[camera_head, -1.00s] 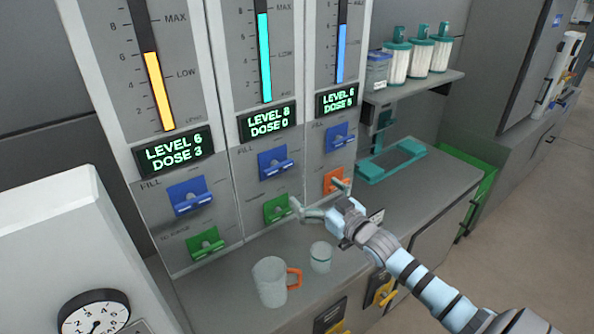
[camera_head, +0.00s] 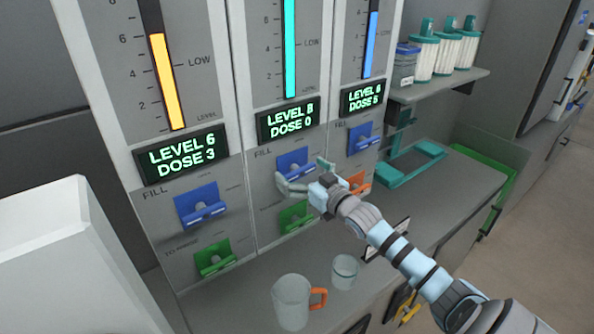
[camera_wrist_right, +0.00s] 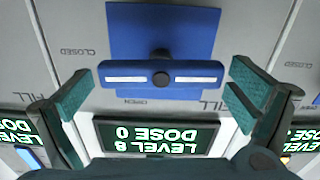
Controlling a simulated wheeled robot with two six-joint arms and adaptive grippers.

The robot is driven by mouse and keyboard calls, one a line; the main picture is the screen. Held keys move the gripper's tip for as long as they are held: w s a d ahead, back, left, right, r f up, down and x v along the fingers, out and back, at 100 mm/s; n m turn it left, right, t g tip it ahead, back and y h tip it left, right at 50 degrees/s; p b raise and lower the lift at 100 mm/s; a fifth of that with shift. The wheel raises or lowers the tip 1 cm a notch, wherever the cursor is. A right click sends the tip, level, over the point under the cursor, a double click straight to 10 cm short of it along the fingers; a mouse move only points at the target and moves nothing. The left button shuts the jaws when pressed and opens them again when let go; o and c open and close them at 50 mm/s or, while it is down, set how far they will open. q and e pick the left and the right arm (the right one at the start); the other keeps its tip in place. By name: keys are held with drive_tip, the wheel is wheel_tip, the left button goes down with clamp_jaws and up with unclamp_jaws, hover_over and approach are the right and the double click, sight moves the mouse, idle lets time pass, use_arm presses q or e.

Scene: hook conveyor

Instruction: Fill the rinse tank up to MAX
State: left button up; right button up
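My right gripper (camera_head: 304,175) is open at the middle column's blue FILL lever (camera_head: 294,165). In the right wrist view, which is upside down, the open gripper (camera_wrist_right: 160,92) has one finger on either side of the blue lever bar (camera_wrist_right: 163,74), apart from it. OPEN and CLOSED labels flank the lever; I cannot tell its exact setting. The middle display (camera_head: 291,120) reads LEVEL 8, DOSE 0. Its teal gauge bar (camera_head: 290,50) runs past the picture's top, and MAX is out of view. I cannot tell which column is the rinse tank. My left gripper is not in view.
The left column has a yellow gauge (camera_head: 167,80) and another blue lever (camera_head: 201,205). A mug with an orange handle (camera_head: 291,303) and a cup (camera_head: 344,272) stand on the counter below.

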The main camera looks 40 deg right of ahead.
drive_tip(key=c, duration=1)
drive_tip(key=shift+o, duration=0.2)
drive_tip(key=n+b, duration=0.1)
drive_tip(key=n, duration=0.2)
drive_tip(key=shift+a+f+b, duration=0.15)
drive_tip(key=shift+b, duration=0.2)
drive_tip(key=shift+n, duration=1)
drive_tip(key=o, duration=0.8)
drive_tip(key=shift+o, duration=1.4)
drive_tip(key=shift+w, duration=0.15)
